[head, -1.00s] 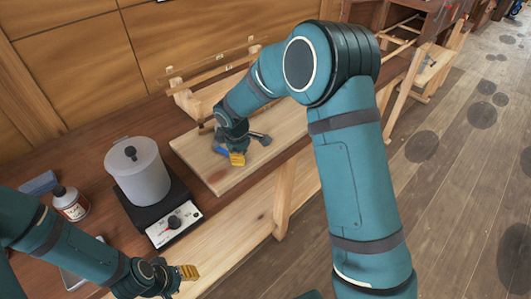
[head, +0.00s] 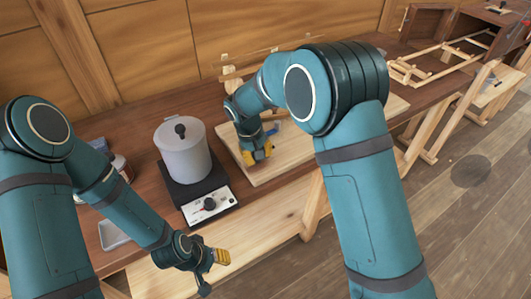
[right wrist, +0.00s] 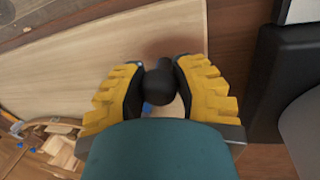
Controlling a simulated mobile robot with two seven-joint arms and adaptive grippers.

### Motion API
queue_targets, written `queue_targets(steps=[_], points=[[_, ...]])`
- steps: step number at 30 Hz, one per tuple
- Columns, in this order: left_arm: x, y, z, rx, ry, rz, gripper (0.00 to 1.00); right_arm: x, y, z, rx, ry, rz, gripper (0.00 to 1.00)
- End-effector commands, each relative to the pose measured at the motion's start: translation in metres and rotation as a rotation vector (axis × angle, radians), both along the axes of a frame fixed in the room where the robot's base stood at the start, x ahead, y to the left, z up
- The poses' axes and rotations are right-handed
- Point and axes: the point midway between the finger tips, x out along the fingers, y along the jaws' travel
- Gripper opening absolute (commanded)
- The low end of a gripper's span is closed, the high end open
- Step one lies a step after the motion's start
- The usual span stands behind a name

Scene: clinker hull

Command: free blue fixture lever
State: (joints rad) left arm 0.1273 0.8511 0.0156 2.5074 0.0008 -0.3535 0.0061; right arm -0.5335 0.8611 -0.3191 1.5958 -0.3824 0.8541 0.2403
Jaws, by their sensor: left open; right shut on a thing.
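The blue fixture (head: 271,129) sits on a pale wooden board, mostly hidden behind my right gripper (head: 258,153). In the right wrist view, a dark rounded lever knob (right wrist: 160,84) stands between the yellow fingers of my right gripper (right wrist: 160,80), which is shut on it. Small bits of blue (right wrist: 147,108) show beside and below the knob. The rest of the lever is hidden. My left gripper (head: 213,262) is open and empty, in front of the hotplate near the bench's front edge.
A lidded grey pot (head: 183,152) stands on a black hotplate (head: 208,204) left of the board (head: 293,152). A bottle (head: 122,167) and a pale tray (head: 112,236) are partly hidden by my left arm. Wooden frames (head: 440,65) stand further right.

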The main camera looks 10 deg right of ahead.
Motion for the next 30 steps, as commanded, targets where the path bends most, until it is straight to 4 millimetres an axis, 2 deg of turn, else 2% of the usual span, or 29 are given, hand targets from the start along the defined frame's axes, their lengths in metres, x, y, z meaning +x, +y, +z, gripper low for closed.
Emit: queue_targets(steps=[9, 24, 25, 27, 30], points=[[0.001, 0.0, 0.003, 0.0, -0.002, 0.002, 0.47, 0.003, 0.012, 0.002, 0.0, -0.003, -0.103, 0.0], [0.001, 0.0, 0.003, 0.0, -0.003, 0.002, 0.47, 0.003, 0.014, 0.002, 0.002, -0.005, -0.12, 0.0], [0.001, 0.0, 0.003, 0.0, -0.003, 0.002, 0.47, 0.003, 0.014, 0.002, 0.002, -0.005, -0.12, 0.38], [0.001, 0.0, 0.003, 0.0, -0.003, 0.002, 0.47, 0.003, 0.014, 0.002, 0.002, -0.004, -0.119, 0.62], [0.001, 0.0, 0.003, 0.0, -0.003, 0.002, 0.47, 0.003, 0.014, 0.001, 0.002, -0.003, -0.12, 0.65]])
